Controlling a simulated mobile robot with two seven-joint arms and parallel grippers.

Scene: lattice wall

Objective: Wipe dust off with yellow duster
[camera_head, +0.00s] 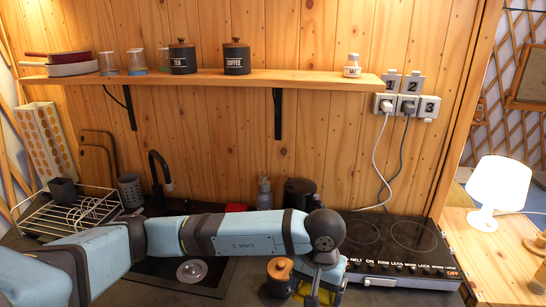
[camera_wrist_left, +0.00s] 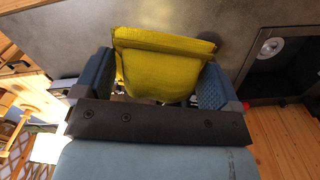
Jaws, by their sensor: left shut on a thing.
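The yellow duster (camera_wrist_left: 160,62) sits between the two blue fingers of my left gripper (camera_wrist_left: 155,88) in the left wrist view. The gripper is shut on it, over a grey worktop (camera_wrist_left: 80,40). Whether the duster touches the worktop is not clear. In the head view my left arm reaches across from the left, and only a bit of the yellow duster (camera_head: 322,296) shows at the bottom edge, below the wrist. A dark roundish patch (camera_wrist_left: 233,47) lies on the worktop beside the duster; I cannot tell whether it is dust. My right gripper is not in view.
A jar with an orange-brown lid (camera_head: 279,268) stands close left of the gripper. A black hob (camera_head: 400,240) is to the right, a dish rack (camera_head: 70,212) to the left. A shelf (camera_head: 250,78) with canisters hangs above. A lit lamp (camera_head: 497,185) stands far right.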

